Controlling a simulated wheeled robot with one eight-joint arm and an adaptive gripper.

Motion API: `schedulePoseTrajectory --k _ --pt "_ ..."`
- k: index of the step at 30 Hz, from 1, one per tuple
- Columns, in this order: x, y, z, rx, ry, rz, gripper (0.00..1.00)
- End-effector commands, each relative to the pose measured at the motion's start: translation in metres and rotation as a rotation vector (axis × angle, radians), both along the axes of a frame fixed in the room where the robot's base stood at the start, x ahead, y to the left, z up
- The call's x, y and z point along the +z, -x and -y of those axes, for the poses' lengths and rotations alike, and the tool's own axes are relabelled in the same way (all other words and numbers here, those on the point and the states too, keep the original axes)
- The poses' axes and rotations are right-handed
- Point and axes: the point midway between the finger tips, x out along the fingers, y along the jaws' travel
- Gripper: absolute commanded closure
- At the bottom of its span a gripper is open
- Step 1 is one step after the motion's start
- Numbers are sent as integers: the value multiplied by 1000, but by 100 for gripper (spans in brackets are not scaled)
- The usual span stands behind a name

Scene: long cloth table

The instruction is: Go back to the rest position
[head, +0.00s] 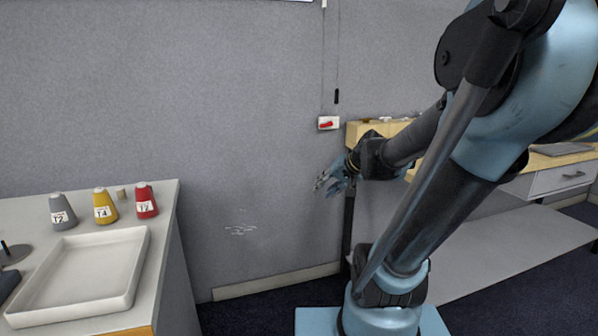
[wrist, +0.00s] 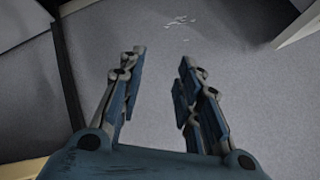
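My gripper (head: 330,182) is in the middle of the head view, at the end of my outstretched arm. It is in the air in front of the grey wall, to the right of the table with the tray. In the wrist view my gripper (wrist: 158,72) shows its two blue-and-black fingers spread apart, with nothing between them. Grey wall surface shows beyond the fingertips.
A white tray (head: 136,262) lies on the table (head: 168,200) at left. A wooden desk (head: 550,158) with a drawer is at right. Floor shows between.

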Motion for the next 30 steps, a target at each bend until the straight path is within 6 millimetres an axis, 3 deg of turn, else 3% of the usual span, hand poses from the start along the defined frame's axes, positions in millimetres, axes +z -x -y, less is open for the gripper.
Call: schedulePoseTrajectory --k 1,9,15,21,30 --pt "-10 18 5 17 46 -28 68" --pt "-59 106 45 81 304 -196 68" --pt "-84 159 80 96 467 -310 68" --pt "-94 183 99 98 548 -365 68" --pt "-95 186 101 97 559 -372 68"
